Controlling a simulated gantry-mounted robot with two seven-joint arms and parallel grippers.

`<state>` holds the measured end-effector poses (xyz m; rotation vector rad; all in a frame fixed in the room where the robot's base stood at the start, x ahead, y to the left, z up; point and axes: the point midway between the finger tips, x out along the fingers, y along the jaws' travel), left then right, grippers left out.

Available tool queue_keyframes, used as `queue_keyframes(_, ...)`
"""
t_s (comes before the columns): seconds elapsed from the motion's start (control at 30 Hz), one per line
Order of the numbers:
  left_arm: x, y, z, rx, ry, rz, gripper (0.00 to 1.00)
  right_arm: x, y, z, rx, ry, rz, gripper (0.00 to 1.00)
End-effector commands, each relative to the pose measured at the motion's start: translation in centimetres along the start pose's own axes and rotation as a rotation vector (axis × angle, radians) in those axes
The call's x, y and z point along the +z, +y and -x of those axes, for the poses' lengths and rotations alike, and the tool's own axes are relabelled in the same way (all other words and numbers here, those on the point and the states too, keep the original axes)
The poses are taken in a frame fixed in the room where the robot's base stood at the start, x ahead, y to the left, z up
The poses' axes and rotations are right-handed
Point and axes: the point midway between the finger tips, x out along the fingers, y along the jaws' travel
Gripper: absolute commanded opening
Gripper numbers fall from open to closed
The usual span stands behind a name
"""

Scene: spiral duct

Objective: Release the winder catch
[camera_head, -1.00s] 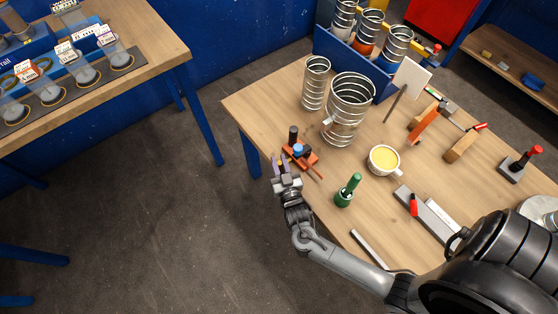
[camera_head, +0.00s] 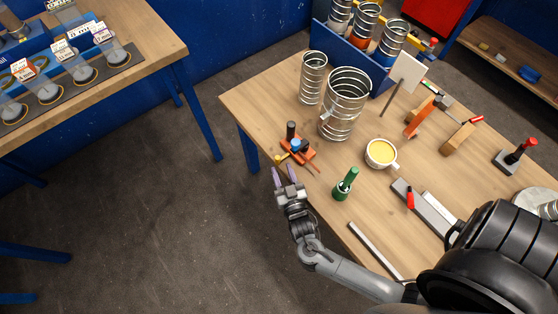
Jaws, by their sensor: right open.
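The winder (camera_head: 298,150) is a small orange device with a black upright handle and a blue part, on the table's left front edge. A small yellow piece (camera_head: 281,159) shows at its left end; I cannot tell whether this is the catch. My right gripper (camera_head: 284,172) is just below the winder in the picture, near the table edge. Its purple-tipped fingers are apart, with nothing between them, and seem clear of the winder. My left gripper is not in view.
Two spiral ducts (camera_head: 345,104) stand behind the winder. A blue bin (camera_head: 345,56) holds more ducts. Open floor lies left of the table.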

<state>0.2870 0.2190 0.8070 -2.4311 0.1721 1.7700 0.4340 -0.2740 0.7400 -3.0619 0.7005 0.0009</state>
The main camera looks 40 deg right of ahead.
Motion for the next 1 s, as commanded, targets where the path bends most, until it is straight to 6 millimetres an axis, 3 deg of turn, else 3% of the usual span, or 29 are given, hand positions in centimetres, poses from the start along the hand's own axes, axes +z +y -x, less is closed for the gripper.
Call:
queue_keyframes(0.1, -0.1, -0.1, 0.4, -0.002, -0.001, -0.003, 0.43, 0.0, 0.0, 2.1, -0.001, -0.003, -0.001, 0.42)
queue_keyframes(0.3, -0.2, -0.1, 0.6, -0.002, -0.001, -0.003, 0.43, 0.0, 0.0, 4.2, -0.001, -0.002, 0.000, 0.42)
queue_keyframes(1.0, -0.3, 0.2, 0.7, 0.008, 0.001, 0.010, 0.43, 0.4, 0.7, 5.3, -0.003, -0.008, 0.017, 0.42)
